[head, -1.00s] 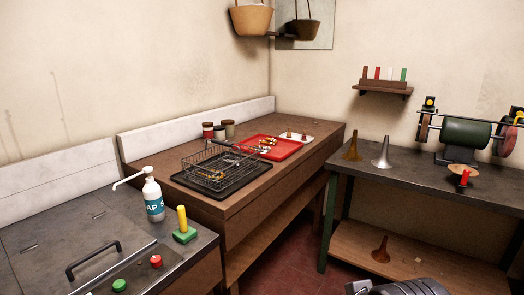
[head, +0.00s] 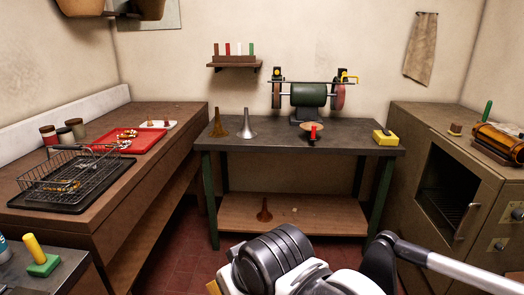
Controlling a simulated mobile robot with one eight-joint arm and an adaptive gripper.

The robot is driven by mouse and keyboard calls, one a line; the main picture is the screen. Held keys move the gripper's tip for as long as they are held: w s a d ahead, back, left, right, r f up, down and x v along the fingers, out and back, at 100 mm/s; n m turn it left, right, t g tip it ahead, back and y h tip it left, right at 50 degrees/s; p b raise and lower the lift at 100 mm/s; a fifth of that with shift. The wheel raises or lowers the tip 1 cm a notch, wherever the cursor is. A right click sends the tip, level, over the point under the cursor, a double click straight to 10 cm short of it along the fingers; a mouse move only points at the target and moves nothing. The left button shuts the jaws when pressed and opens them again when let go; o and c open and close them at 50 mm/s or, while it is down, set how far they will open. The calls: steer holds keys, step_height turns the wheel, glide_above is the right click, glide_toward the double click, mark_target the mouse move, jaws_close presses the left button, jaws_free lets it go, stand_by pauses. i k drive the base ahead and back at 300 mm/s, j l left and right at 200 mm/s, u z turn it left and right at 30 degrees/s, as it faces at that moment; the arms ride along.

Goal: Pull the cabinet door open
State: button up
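The brown cabinet (head: 405,135) stands at the right. On its front is a door (head: 428,205) with a large dark pane or opening, through which a wire rack shows. An upright pale handle (head: 467,221) is at the door's right side. The door looks flush with the front. Parts of my arm fill the bottom middle and cross in front of the cabinet's lower part. My gripper's fingers are not in the picture, so its opening cannot be seen.
A dark workbench (head: 310,137) bears a grinder (head: 308,96), two horn bells and a yellow block (head: 385,137). At left, a wooden counter (head: 150,165) holds a wire basket (head: 70,172) and a red tray (head: 137,140). Red floor shows between the counter and workbench.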

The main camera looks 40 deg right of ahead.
mark_target(416, 226)
steer(key=z, duration=2.45)
steer(key=i+j, duration=0.1)
steer(key=j, duration=0.25)
steer(key=i+j+z, duration=0.1)
steer(key=j, duration=0.2)
steer(key=i+j, duration=0.1)
steer(key=j, duration=0.25)
